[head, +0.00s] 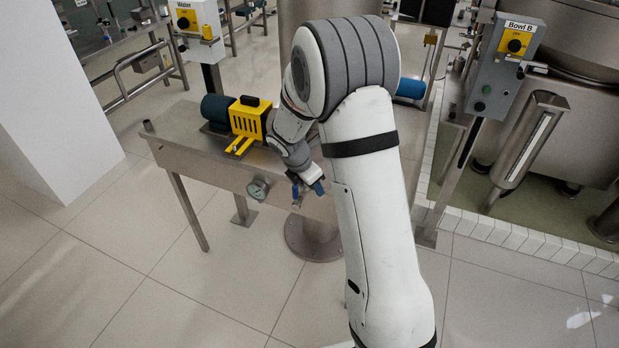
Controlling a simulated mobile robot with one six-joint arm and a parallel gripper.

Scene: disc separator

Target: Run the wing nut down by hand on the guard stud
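A yellow slotted guard (250,118) sits over the coupling beside a blue motor (216,109) on the steel table. A flat yellow piece (240,145) sticks out at its front. The guard stud and the wing nut are too small or hidden to make out. My gripper (308,182) points down near the front edge of the table, to the right of and nearer than the guard, apart from it. Small blue parts show at its tip; I cannot tell whether they are fingers or a handle behind. Its opening is unclear.
A round gauge (258,188) hangs at the table's (195,160) front edge. A "Water" control box (197,20) stands behind, and a "Bowl B" box (507,62) stands right. A white pillar (55,100) is at left. My arm hides the table's right part. The floor in front is clear.

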